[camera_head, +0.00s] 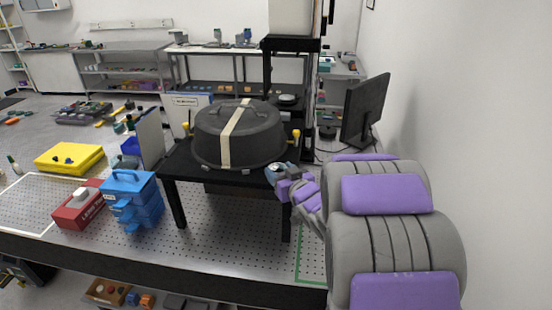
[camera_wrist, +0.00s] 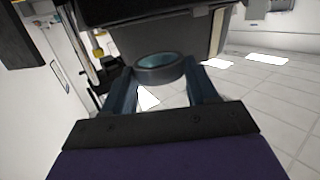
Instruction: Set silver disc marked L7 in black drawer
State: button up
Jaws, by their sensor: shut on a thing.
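My gripper (camera_wrist: 161,88) is shut on a round disc (camera_wrist: 160,66), its two fingers at either side of the rim. The disc has a dark rim and a blue-grey face in the wrist view; no L7 marking can be read. In the head view my gripper (camera_head: 279,174) is at the right front corner of a black table (camera_head: 180,166), right of a large black domed cover. A dark box-like front (camera_head: 228,188) hangs under that tabletop and may be the black drawer; I cannot tell whether it is open.
The black domed cover (camera_head: 212,142), with a pale strap, fills most of the tabletop. A blue drawer box (camera_head: 130,198), a red box (camera_head: 77,213) and a yellow case (camera_head: 69,159) are at the left. A monitor (camera_head: 365,110) stands behind my arm, near the right wall.

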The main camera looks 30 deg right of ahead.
aim_at(276, 168)
jog(key=w, duration=0.2)
jog(key=w+d, duration=0.1)
jog(key=w, duration=0.2)
jog(key=w+d+b, duration=0.1)
jog(key=w, duration=0.1)
jog(key=shift+w+d+f, duration=0.1)
jog(key=shift+w+f, duration=0.05)
jog(key=shift+f, duration=0.2)
jog(key=shift+w+f, duration=0.15)
jog(key=shift+f, duration=0.15)
jog(key=shift+f+b, duration=0.55)
jog(key=shift+f, duration=0.85)
